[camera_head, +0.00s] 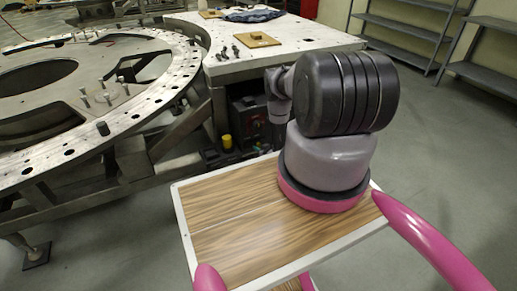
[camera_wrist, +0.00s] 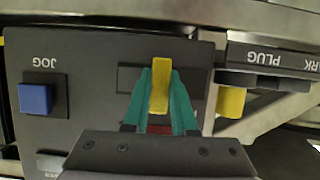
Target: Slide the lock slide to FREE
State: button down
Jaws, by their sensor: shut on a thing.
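The lock slide's yellow handle (camera_wrist: 160,85) stands out from a dark panel (camera_wrist: 95,60) in the wrist view. My gripper (camera_wrist: 160,92) has its two teal fingers closed on either side of this handle. A darker slot (camera_wrist: 128,79) shows to the left of the handle. A red patch (camera_wrist: 158,130) shows low between the fingers, partly covered by my gripper. No FREE label is readable; the gripper and fingers hide part of the panel. In the head view, my arm hides the gripper and the handle.
A blue JOG button (camera_wrist: 35,98) is on the panel's left. A yellow plug (camera_wrist: 230,102) sits to the right, near an upside-down PLUG label (camera_wrist: 264,58). In the head view, a large ring plate (camera_head: 190,60) is at left and a worktable (camera_head: 300,38) behind my arm.

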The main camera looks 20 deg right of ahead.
aim_at(247, 147)
jog(key=shift+s+a, duration=0.15)
jog(key=shift+a, duration=2.1)
jog(key=c, duration=0.7)
grip_release()
jog(key=shift+a, duration=0.1)
jog(key=v, duration=1)
jog(key=shift+s+r, duration=0.25)
jog(key=shift+s, duration=0.05)
